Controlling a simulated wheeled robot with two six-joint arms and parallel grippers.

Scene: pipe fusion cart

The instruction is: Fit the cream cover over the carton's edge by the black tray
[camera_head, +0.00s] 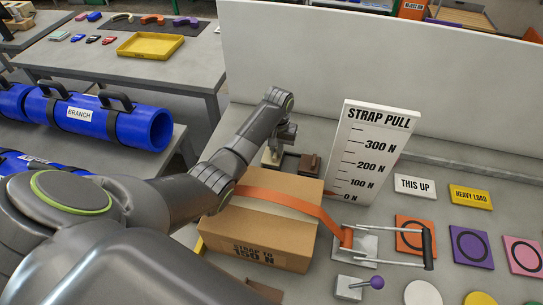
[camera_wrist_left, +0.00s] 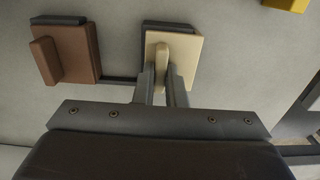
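The cream cover (camera_wrist_left: 190,48), a square plate with an upright ridge, lies at the black tray (camera_wrist_left: 120,80), of which only dark edges show. My left gripper (camera_wrist_left: 161,80) reaches down to it, with its narrowly spaced fingers on both sides of the ridge, apparently touching. In the head view the left gripper (camera_head: 277,150) is behind the carton (camera_head: 270,225), and the cream cover (camera_head: 269,158) shows partly below it. The carton is a brown box with an orange strap over its top. My right gripper is not in view.
A brown cover (camera_head: 309,164) sits right of the cream one. The strap (camera_head: 290,200) runs to a metal ratchet (camera_head: 355,245). A white strap-pull board (camera_head: 370,150) stands behind. Round-marked tiles and a purple-knobbed lever (camera_head: 376,282) are at the right.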

